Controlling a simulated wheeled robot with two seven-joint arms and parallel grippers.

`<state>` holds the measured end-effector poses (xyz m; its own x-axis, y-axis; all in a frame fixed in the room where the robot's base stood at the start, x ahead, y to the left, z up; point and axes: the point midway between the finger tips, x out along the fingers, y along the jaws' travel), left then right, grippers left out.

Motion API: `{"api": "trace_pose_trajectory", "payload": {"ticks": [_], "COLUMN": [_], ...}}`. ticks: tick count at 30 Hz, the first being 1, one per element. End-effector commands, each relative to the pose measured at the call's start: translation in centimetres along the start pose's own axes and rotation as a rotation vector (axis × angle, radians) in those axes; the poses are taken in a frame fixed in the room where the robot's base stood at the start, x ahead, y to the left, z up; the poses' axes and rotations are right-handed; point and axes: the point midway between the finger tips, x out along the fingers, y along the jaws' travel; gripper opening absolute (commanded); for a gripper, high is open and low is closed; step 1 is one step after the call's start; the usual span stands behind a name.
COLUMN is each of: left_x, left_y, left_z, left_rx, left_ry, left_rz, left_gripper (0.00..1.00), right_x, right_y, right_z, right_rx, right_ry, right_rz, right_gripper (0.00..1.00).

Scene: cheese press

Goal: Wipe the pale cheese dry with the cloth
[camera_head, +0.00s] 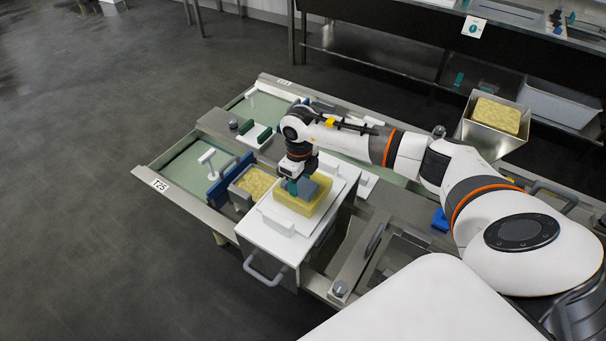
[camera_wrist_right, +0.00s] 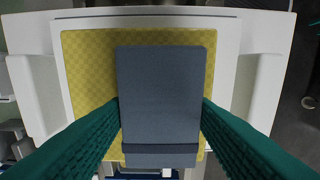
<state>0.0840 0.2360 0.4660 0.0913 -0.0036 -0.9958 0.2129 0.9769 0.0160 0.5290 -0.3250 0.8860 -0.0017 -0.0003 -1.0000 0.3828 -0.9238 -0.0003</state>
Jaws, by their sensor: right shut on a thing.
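The pale yellow cheese (camera_head: 302,203) is a square block on a white board (camera_head: 290,242) on the cart. It also fills much of the right wrist view (camera_wrist_right: 85,70), with a fine check pattern on its top. The blue-grey cloth (camera_wrist_right: 162,90) is a folded pad lying over the middle of the cheese; in the head view the cloth (camera_head: 313,186) is partly hidden by my gripper. My right gripper (camera_head: 291,186) is over the cheese. Its green fingers (camera_wrist_right: 160,118) are shut on the two sides of the cloth. My left gripper is not in view.
Another cheese (camera_head: 255,182) sits in a mould beside a blue plate (camera_head: 222,178). A third cheese (camera_head: 498,114) is in a metal hopper at right. A basin with greenish liquid (camera_head: 190,172) carries a T25 label. A dark bench stands behind. The left floor is clear.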

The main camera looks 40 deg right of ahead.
Motion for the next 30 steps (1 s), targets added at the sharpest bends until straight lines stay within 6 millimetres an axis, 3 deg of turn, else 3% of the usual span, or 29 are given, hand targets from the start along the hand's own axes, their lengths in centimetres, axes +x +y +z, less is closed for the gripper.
{"api": "trace_pose_trajectory", "payload": {"ticks": [7,22,30], "left_x": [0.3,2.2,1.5], "left_y": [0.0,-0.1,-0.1], "left_z": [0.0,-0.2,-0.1], "left_rx": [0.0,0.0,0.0], "left_ry": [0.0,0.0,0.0], "left_rz": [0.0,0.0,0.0], "left_gripper": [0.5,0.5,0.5], "right_x": [0.1,0.2,-0.1], "right_y": [0.3,3.5,2.3], "right_z": [0.0,0.0,0.0], "right_rx": [0.002,0.001,-0.002], "right_ry": [0.001,0.002,0.0], "right_rz": [0.001,0.002,0.0], "right_gripper": [0.27,0.27,0.27]}}
